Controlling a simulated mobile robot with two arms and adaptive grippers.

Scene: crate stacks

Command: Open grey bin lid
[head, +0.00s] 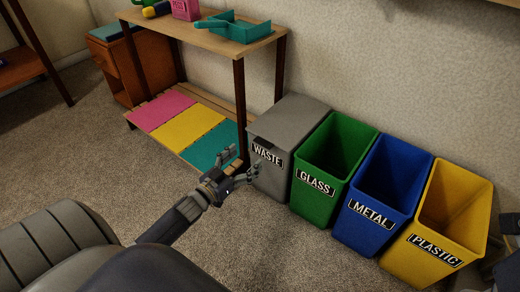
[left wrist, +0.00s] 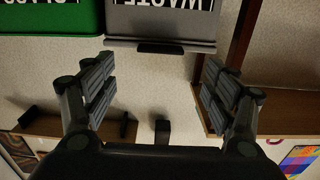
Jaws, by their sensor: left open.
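The grey bin (head: 270,181) marked WASTE stands at the left end of the bin row, with its grey lid (head: 295,112) down. My left gripper (head: 243,172) is open and empty in front of this bin, low and slightly left of its label. In the left wrist view, the open fingers (left wrist: 156,90) spread wide below the bin (left wrist: 160,22), whose label appears upside down. A dark tab (left wrist: 160,47) shows at the bin's edge, between and beyond the fingers. I cannot tell whether any finger touches the bin.
Open green (head: 328,165), blue (head: 374,203) and yellow (head: 438,230) bins stand to the right of the grey one. A wooden shelf (head: 205,38) with coloured panels on its lower level stands close on the left. Carpet (head: 275,245) in front is clear.

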